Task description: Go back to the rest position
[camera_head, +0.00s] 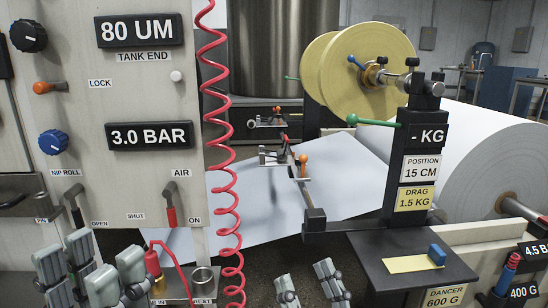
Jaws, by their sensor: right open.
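My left gripper (92,275) shows at the lower left, its grey jointed fingers in front of the bottom of the control panel (105,200). The picture does not show clearly how its fingertips stand to each other, and I see no object held in it. My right gripper (309,285) shows at the bottom middle, left of the dark dancer block. Its fingers are apart and nothing shows between them. The rest of both grippers is cut off by the bottom edge or hidden.
A coiled red hose (215,120) hangs beside the panel. A metal cup (202,281) and a brass fitting (153,262) stand near my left gripper. The black dancer block (385,280) bears a yellow slip (411,264). White paper web (250,205) and a yellow reel (355,75) lie beyond.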

